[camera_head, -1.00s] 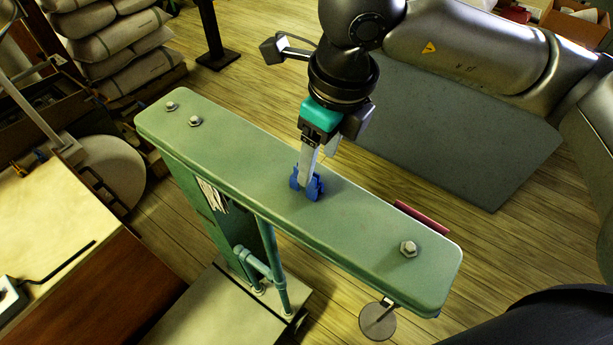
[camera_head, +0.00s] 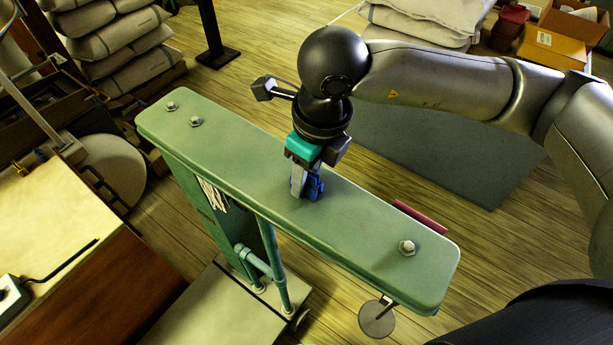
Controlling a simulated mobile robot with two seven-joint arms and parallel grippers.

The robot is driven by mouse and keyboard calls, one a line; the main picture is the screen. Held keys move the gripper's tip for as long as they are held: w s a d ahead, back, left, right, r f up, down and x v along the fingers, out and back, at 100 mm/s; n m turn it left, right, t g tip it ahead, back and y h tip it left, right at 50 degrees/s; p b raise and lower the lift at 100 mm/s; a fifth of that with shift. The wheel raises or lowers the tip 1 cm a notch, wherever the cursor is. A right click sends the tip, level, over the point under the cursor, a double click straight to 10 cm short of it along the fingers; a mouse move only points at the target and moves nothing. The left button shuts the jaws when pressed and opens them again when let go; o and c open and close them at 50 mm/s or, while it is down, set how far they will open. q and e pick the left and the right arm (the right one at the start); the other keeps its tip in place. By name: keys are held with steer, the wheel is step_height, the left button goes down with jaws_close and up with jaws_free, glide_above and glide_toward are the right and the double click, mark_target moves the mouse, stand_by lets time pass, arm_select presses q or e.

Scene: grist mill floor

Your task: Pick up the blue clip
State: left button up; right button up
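The blue clip (camera_head: 315,186) is at the middle of the long green bench top. My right gripper (camera_head: 306,187) points down at the clip from above, low over the bench top. One light grey finger (camera_head: 297,181) shows at the clip's left side, with its tip close to the surface. The other finger is hidden or hard to make out against the clip, so the grip on it cannot be told. Whether the clip touches the green top (camera_head: 240,160) is also unclear. My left gripper is not in view.
Bolt heads (camera_head: 407,247) stand up at both ends of the green top. A dark red strip (camera_head: 420,216) lies along its far right edge. A wooden table (camera_head: 60,270) is at lower left. Stacked sacks (camera_head: 120,45) and a cardboard box (camera_head: 560,45) stand behind.

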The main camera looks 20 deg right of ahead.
jaws_close()
stand_by(0.3)
step_height(320, 180, up, 20)
stand_by(0.5)
steer(key=shift+c, duration=1.2)
jaws_free()
jaws_close()
